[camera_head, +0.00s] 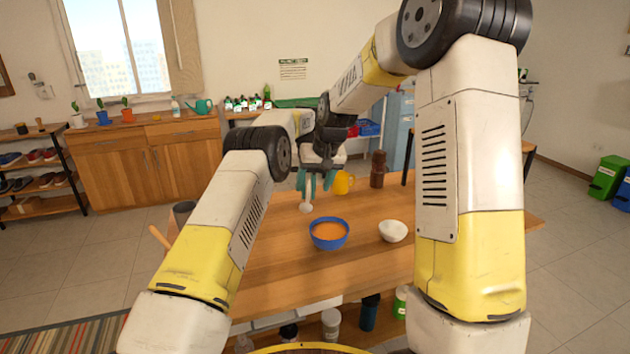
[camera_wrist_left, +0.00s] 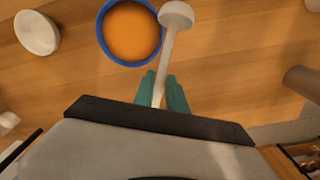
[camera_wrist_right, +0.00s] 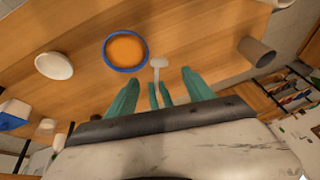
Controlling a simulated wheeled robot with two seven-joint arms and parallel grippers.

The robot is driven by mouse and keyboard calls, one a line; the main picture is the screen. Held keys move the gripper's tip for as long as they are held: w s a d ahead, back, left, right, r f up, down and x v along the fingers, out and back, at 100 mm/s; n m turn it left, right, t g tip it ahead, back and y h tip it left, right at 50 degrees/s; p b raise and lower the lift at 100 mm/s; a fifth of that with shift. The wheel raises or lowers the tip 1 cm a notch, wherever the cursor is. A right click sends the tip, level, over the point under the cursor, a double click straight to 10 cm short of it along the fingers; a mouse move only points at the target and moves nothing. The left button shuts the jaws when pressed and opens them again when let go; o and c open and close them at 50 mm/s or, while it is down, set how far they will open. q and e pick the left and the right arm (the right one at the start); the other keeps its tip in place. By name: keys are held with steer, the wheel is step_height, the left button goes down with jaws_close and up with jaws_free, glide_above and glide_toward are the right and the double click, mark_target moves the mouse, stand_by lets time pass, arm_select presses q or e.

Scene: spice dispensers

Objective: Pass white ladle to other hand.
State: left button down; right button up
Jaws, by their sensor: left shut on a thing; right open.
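The white ladle (camera_head: 306,207) hangs above the table, scoop end down, beside the blue bowl. My left gripper (camera_wrist_left: 162,90) is shut on the handle of the ladle (camera_wrist_left: 176,16), whose scoop extends beyond the teal fingertips. My right gripper (camera_wrist_right: 160,85) is open, its teal fingers wide apart. In the right wrist view, the ladle's scoop (camera_wrist_right: 159,62) and the left gripper's two fingers appear between them. I see no contact between the right fingers and the ladle. The upper handle is hidden, and the two grippers overlap in the head view.
A blue bowl (camera_head: 330,246) with orange contents and a white bowl (camera_head: 393,231) stand on the wooden table (camera_head: 285,285). A yellow mug (camera_head: 343,184) and a brown mill (camera_head: 378,170) stand farther back. A dark cylindrical container (camera_head: 184,211) stands at the left. The table's front middle is clear.

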mark_target(307, 204)
steer(key=x, duration=1)
steer(key=shift+f, duration=0.35)
jaws_close()
arm_select(q)
steer(key=c, duration=1.3)
jaws_free()
